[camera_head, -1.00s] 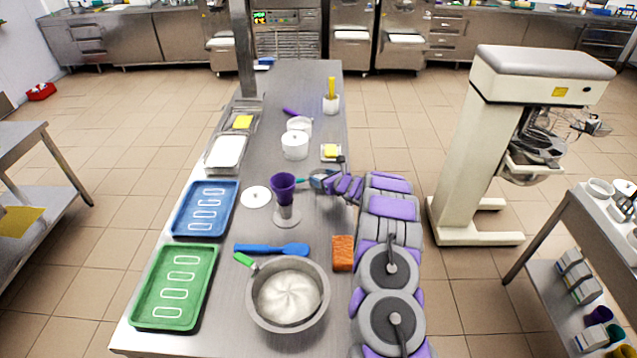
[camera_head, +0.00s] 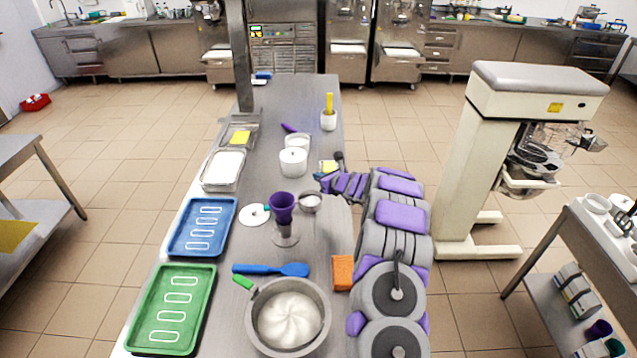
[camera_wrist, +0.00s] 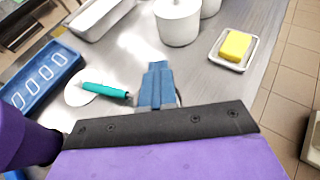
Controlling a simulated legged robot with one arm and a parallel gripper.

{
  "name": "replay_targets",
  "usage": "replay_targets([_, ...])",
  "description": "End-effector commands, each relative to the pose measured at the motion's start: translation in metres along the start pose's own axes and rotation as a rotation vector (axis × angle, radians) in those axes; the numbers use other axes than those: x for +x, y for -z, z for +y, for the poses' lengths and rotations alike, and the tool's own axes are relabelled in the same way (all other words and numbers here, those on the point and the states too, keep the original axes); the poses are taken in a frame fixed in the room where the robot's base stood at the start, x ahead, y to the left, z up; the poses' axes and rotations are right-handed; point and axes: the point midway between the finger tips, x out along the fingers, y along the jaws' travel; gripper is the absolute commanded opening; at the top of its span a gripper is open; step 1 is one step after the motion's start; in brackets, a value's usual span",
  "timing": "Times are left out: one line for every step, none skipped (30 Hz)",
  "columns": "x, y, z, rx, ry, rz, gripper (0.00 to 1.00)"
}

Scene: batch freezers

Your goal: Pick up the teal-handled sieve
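The sieve has a teal handle (camera_wrist: 105,89) that points left in the wrist view, over a white round lid. In the head view its round bowl (camera_head: 310,203) lies on the steel table right of the purple cup, and a teal handle end (camera_head: 266,208) shows left of the cup. My gripper (camera_head: 324,182) is just beyond and right of the bowl. In the wrist view my blue gripper fingers (camera_wrist: 157,85) cover part of the sieve's head. They look narrow and overlapped, so the gap between them is hidden. I see nothing held.
The purple cup on its stand (camera_head: 283,212) stands close left of the sieve bowl. A white lidded pot (camera_head: 292,163) and a butter dish (camera_wrist: 232,48) stand beyond. A blue spatula (camera_head: 270,269), orange sponge (camera_head: 343,272) and dough bowl (camera_head: 288,345) lie nearer.

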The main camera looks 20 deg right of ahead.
Motion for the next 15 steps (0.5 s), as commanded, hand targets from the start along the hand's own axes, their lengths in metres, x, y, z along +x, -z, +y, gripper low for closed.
replay_targets([-0.0002,-0.0004,-0.0001,0.000,0.000,-0.001,0.00])
replay_targets([-0.0003,-0.0006,-0.0002,0.000,0.000,-0.001,0.00])
replay_targets([-0.0003,-0.0009,-0.0004,-0.001,0.001,-0.002,0.00])
replay_targets([-0.0003,-0.0010,-0.0004,-0.001,0.001,-0.002,0.01])
replay_targets([-0.0003,-0.0013,-0.0004,-0.001,0.001,-0.002,0.04])
replay_targets([-0.0003,-0.0015,-0.0004,-0.001,0.001,-0.002,0.08])
replay_targets([-0.0003,-0.0016,-0.0003,-0.002,0.001,-0.003,0.11])
replay_targets([-0.0003,-0.0017,-0.0001,-0.002,0.001,-0.003,0.14])
replay_targets([-0.0003,-0.0020,0.0000,-0.002,0.001,-0.003,0.18])
replay_targets([-0.0003,-0.0020,0.0001,-0.002,0.001,-0.003,0.21])
replay_targets([-0.0003,-0.0022,0.0001,-0.002,0.001,-0.003,0.23])
replay_targets([-0.0003,-0.0023,0.0001,-0.002,0.001,-0.003,0.27])
replay_targets([-0.0004,-0.0024,0.0000,-0.003,0.002,-0.003,0.30])
replay_targets([-0.0004,-0.0024,0.0000,-0.003,0.002,-0.004,0.33])
replay_targets([-0.0004,-0.0025,-0.0001,-0.003,0.002,-0.004,0.37])
